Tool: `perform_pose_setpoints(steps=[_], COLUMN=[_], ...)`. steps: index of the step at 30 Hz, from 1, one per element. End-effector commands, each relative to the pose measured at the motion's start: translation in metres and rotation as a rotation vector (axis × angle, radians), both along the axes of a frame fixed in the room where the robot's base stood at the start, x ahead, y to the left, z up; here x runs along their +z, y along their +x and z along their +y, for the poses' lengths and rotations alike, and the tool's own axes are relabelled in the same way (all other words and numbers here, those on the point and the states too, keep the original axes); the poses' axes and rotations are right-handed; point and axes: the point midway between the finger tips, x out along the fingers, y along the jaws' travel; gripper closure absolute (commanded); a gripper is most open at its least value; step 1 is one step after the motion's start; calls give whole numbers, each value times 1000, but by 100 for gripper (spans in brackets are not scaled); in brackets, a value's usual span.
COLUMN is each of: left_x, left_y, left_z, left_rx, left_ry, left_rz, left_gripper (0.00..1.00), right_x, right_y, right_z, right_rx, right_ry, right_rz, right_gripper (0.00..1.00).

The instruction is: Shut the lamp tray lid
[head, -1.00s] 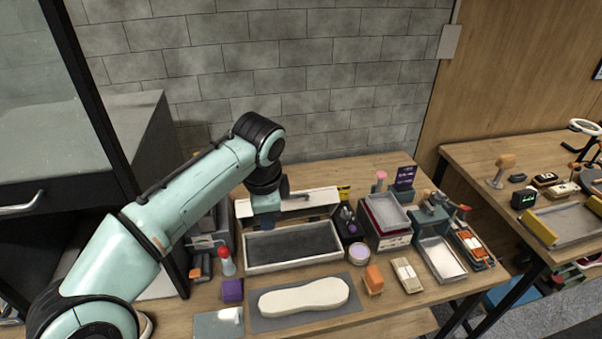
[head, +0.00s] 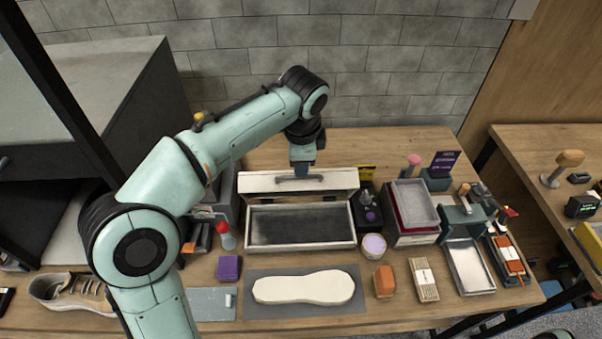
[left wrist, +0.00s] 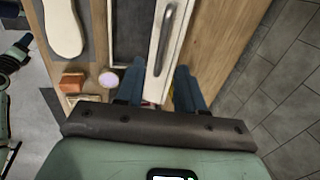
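The lamp tray (head: 350,238) is a white-rimmed box with a dark inside, on the table at the wall side. Its white lid (head: 258,184) is open, raised along the tray's back edge, with a grey bar handle (head: 300,178) on its face. My left gripper (head: 303,166) is at the middle of the lid's upper edge; its fingertips are partly hidden there. In the left wrist view its two blue fingers (left wrist: 158,88) are apart, with the lid (left wrist: 160,60) showing between them. Contact cannot be told.
A white insole (head: 303,287) lies on a grey mat in front of the tray. A purple block (head: 229,268) and red-capped bottle (head: 226,237) stand left. A round tub (head: 374,246), orange block (head: 384,281) and stacked trays (head: 414,205) stand right.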

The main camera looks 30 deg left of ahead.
Motion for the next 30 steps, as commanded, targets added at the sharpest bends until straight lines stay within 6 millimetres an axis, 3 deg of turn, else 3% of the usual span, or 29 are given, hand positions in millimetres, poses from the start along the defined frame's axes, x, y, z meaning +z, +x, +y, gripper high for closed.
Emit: perform_pose_setpoints(steps=[3,9,22,25,26,30], left_x=[-26,-51,-59,-58,-58,-58], left_y=[4,11,13,13,13,13], left_z=[4,7,8,8,8,8], left_rx=[2,1,1,1,1,1], left_ry=[1,-1,-1,-1,-1,-1], left_rz=[3,1,-1,-1,-1,-1], left_gripper=[62,62,62,94,100,100], right_x=[-7,-11,-12,-12,-12,-12], right_y=[-5,-8,-9,-9,-9,-9], right_z=[0,0,0,0,0,0], right_rx=[0,0,0,0,0,0], right_ry=[0,0,0,0,0,0], right_rz=[6,9,10,10,10,10], right_gripper=[62,62,62,62,62,62])
